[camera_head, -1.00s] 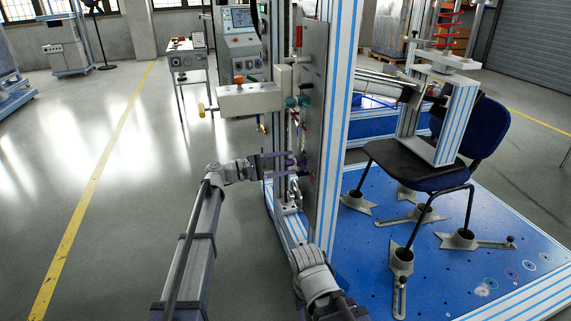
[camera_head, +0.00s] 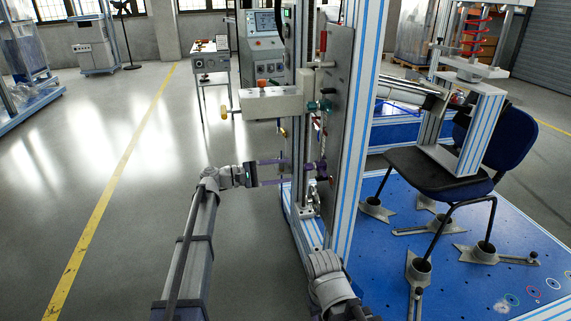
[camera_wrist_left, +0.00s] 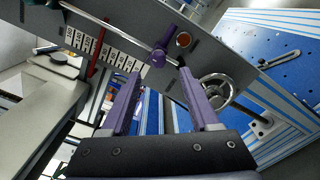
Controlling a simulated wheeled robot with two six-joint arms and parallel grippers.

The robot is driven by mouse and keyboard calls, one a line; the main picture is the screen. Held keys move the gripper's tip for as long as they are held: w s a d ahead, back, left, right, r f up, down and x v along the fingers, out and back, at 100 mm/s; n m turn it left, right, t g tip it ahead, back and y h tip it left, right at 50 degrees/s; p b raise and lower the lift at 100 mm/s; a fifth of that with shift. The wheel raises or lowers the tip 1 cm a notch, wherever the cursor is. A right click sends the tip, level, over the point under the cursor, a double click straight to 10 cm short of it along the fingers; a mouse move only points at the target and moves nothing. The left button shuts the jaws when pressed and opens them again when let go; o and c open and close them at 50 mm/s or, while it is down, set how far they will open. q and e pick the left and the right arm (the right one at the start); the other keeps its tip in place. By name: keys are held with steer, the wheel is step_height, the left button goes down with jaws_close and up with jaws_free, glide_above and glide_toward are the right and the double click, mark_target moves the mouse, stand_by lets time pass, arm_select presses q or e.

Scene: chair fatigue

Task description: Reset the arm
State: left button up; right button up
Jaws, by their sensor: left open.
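My left gripper (camera_head: 289,171) is open and empty in the head view, its two purple fingers pointing right at the upright metal panel (camera_head: 338,110). A small purple knob (camera_head: 321,167) on the panel lies just beyond the fingertips. In the left wrist view, the open fingers (camera_wrist_left: 157,73) frame the purple knob (camera_wrist_left: 158,57), which sits on a thin metal rod ahead of them. A gap shows between fingers and knob. An orange-brown round button (camera_wrist_left: 183,39) is beside the knob. My right arm shows at the lower middle of the head view, but its gripper does not.
The blue chair (camera_head: 511,137) stands on the blue base plate (camera_head: 455,275) at right, under the test frame. A pale block (camera_head: 272,103) with an orange knob juts left from the panel above my gripper. The floor (camera_head: 110,200) at left is clear.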

arm_select(q)
steer(key=s+d+f+m+g+y, duration=0.3)
steer(key=s+d+f+m+y, duration=0.15)
steer(key=s+f, duration=0.5)
steer(key=s+d+f+m+g+y, duration=0.3)
steer(key=s+d+f+m+y, duration=0.25)
steer(key=s, duration=0.75)
steer(key=s+a+f+m+y, duration=0.2)
steer(key=s+a+f+y, duration=0.15)
steer(key=s, duration=0.35)
steer(key=s+a+f+m+y, duration=0.25)
steer(key=s+a+y, duration=0.2)
steer(key=s, duration=0.35)
step_height(320, 180, up, 28)
steer(key=w+p, duration=0.1)
steer(key=p, duration=2.7)
steer(key=shift+d+f, duration=0.2)
steer(key=shift+d, duration=0.1)
